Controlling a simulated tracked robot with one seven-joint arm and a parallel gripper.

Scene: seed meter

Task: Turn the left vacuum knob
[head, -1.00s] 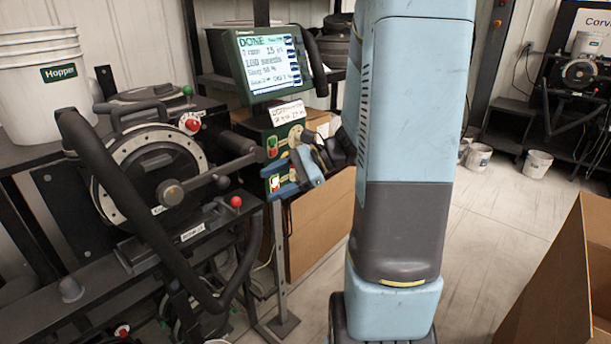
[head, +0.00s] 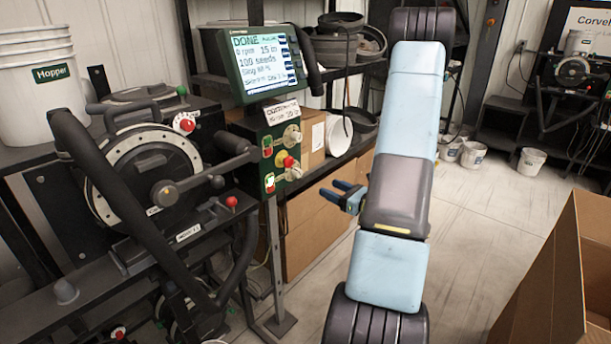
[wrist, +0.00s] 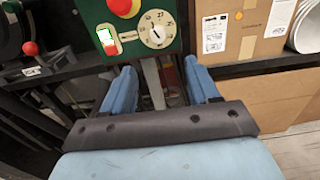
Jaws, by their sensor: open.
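My gripper (head: 338,193) is open and empty, its blue fingers pointing left, to the right of the green control panel (head: 270,150) and apart from it. The panel carries an upper pale dial knob (head: 292,135), a red mushroom button (head: 288,161) and a lower pale dial knob (head: 293,174). In the wrist view, a numbered dial knob (wrist: 158,31) is beyond my fingertips (wrist: 159,70), beside a lit rocker switch (wrist: 106,38). No label reading vacuum is legible, so I cannot tell which knob is the left vacuum knob.
The round seed meter (head: 150,170) with its crank stands left of the panel. A screen (head: 265,62) above reads DONE. Cardboard boxes (head: 318,225) stand under the shelf behind my gripper. A large open carton (head: 540,285) is at right; floor is clear between.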

